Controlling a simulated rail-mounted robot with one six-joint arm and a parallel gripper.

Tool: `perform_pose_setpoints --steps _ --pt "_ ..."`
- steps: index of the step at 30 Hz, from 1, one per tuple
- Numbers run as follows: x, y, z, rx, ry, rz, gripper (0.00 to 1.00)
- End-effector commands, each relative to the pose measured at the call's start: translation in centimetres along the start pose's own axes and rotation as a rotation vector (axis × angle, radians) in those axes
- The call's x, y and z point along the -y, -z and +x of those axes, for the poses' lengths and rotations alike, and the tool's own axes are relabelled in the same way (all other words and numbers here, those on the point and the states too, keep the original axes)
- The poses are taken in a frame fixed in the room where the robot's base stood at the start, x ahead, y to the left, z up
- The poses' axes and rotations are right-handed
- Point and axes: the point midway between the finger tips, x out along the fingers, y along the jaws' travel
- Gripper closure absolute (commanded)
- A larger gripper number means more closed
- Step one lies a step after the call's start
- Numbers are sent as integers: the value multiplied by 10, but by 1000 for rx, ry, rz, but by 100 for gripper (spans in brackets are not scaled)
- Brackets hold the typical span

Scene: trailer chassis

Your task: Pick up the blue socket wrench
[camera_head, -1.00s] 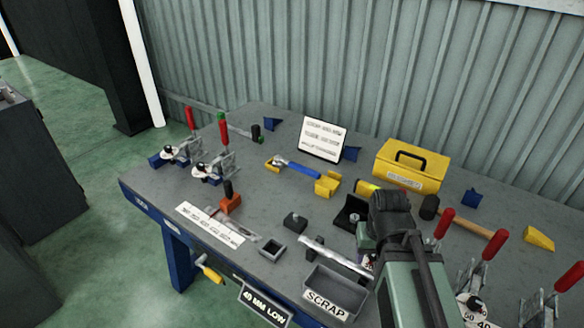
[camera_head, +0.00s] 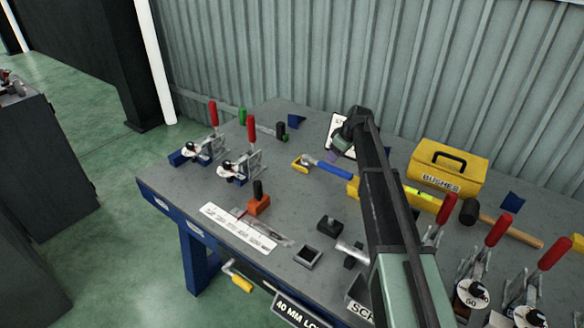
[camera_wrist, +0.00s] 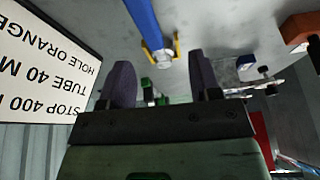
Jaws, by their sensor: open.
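The blue socket wrench (camera_head: 333,169) lies across the bench with a blue handle and a silver head end. Its ends rest at two yellow supports, one at the left (camera_head: 301,164) and one at the right (camera_head: 353,188). In the wrist view its blue handle (camera_wrist: 143,22) runs down to a yellow support (camera_wrist: 158,52) beyond the fingers. My gripper (camera_head: 333,156) is just behind the wrench in the head view, above the bench, and partly covers the sign. Its two dark fingers are apart with nothing between them in the wrist view (camera_wrist: 161,78).
A white sign (camera_head: 338,124) stands behind the wrench and looms at the left of the wrist view (camera_wrist: 45,60). A yellow toolbox (camera_head: 450,166) and a hammer (camera_head: 510,230) lie to the right. Red-handled clamps (camera_head: 240,165) stand at the left and front right.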

Motion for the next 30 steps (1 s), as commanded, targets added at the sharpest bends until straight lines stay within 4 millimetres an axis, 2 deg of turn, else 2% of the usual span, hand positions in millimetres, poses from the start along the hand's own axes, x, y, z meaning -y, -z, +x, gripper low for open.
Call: perform_pose_setpoints --steps 1,3,5,8,12,15,21,27,30 --pt "-17 8 5 -14 -1 -29 43" --pt "-21 11 5 -23 -2 -53 43" --pt "-20 10 5 -24 -2 -58 43" --pt "-19 9 15 -23 -2 -57 43" --pt "-18 8 46 -23 -1 -57 43" --pt "-18 8 62 -22 -1 -57 43" --pt "-18 10 67 -22 -1 -55 43" --pt "-18 8 108 -22 -2 -54 43" --pt "-17 10 116 -22 -2 -55 43"
